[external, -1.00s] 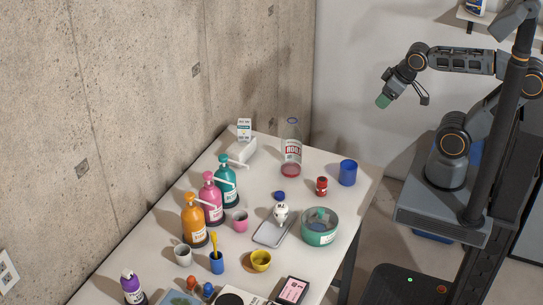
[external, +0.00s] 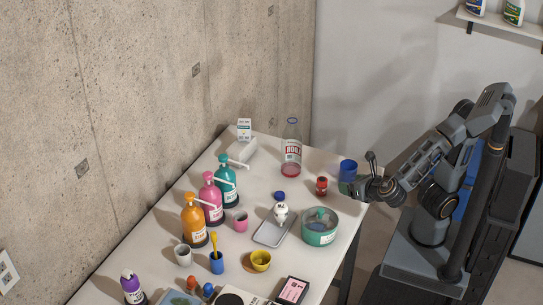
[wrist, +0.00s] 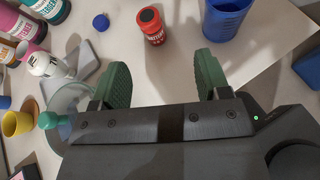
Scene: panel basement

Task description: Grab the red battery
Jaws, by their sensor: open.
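The red battery (external: 321,186) stands upright on the white table (external: 268,156), between the clear bottle and the blue cup. In the wrist view the red battery (wrist: 152,27) has a dark label and lies ahead of the jaws, apart from them. My gripper (wrist: 160,75) has its two green fingers spread, with only bare table between them. In the external view my gripper (external: 349,188) is low at the table's right edge, just right of the battery; its tips are partly hidden there.
A blue cup (external: 348,168) stands close behind my gripper. A clear bottle (external: 291,150) is behind the battery. A green bowl (external: 320,224) is in front. A blue cap (external: 280,196) and a grey tray (external: 266,234) lie to the left.

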